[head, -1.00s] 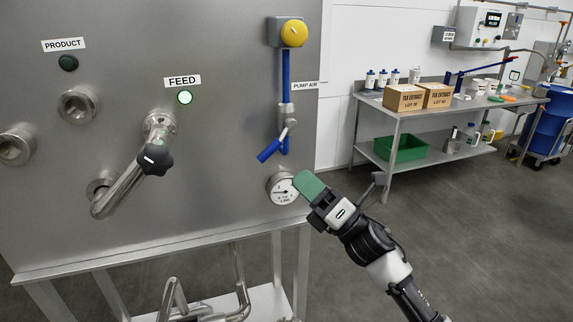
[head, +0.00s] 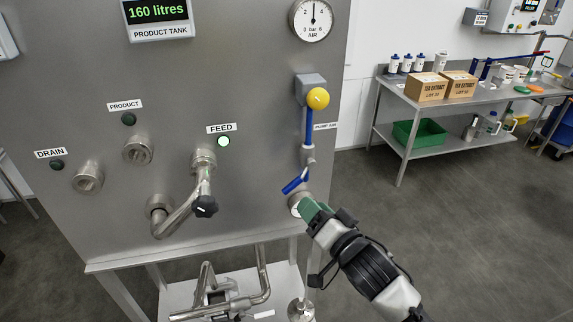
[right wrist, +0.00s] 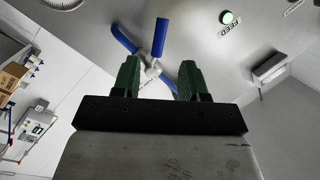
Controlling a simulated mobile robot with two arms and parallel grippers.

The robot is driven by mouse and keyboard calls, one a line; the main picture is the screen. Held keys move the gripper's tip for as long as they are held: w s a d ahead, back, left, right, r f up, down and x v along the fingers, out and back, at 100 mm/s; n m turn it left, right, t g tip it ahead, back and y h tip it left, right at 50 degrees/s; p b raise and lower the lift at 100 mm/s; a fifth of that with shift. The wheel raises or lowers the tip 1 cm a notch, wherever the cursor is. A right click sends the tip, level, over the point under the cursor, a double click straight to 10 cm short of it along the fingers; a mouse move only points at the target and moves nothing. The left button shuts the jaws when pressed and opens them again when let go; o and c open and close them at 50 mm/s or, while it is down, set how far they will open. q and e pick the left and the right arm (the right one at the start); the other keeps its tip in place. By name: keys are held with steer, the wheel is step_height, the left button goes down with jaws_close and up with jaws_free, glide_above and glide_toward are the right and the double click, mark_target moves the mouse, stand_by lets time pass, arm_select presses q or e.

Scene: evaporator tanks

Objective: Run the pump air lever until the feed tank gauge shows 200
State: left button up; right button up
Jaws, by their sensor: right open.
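The pump air lever (head: 295,185) is a blue handle slanting down and left from a metal valve below the yellow knob (head: 317,98). Its PUMP AIR label (head: 325,126) is beside the pipe. My right gripper (head: 307,208), with green fingers, is just below the lever in the head view. In the right wrist view its fingers (right wrist: 157,78) are spread, with the valve and blue parts beyond the gap; nothing is held. I cannot tell whether it touches the lever. The feed tank gauge's 200 reading is not visible. My left gripper is not in view.
The air gauge (head: 313,20) is above the knob. The FEED light (head: 223,141) glows green. A black-knobbed pipe (head: 186,208) juts from the panel. A small dial (head: 294,208) is partly hidden. A bench (head: 400,165) stands right.

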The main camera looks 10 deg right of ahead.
mark_target(293, 189)
steer(key=shift+m, duration=0.6)
steer(key=p+x, duration=0.2)
steer(key=x, duration=0.8)
steer(key=shift+w+a+f+p, duration=0.2)
steer(key=shift+w+f+p, duration=0.05)
steer(key=shift+p, duration=0.05)
jaws_close()
